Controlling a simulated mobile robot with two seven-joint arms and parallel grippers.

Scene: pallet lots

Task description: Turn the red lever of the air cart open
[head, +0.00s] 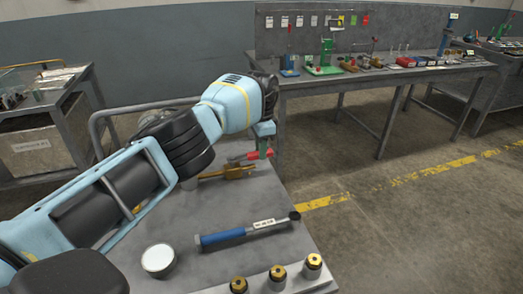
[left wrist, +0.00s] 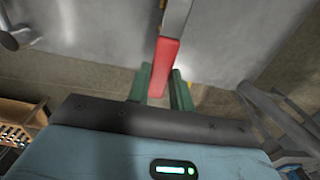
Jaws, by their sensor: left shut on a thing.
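The red lever (head: 252,155) sits at a brass valve (head: 228,173) on the grey top of the air cart (head: 200,218). My left gripper (head: 264,148) is at the far right edge of the cart top, its green fingers reaching down to the lever. In the left wrist view, the red lever (left wrist: 165,62) runs between the two green fingers (left wrist: 161,90), and they are shut on its end. A metal bar continues from the red part. The valve is partly hidden by the lever, and my arm covers part of the cart. My right gripper is not in view.
A blue-handled tool (head: 240,231), a white round tin (head: 158,259) and brass-topped fittings (head: 312,264) are on the nearer cart top. A workbench (head: 385,75) with parts stands behind. Another cart (head: 45,125) is at left. The floor at right is clear.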

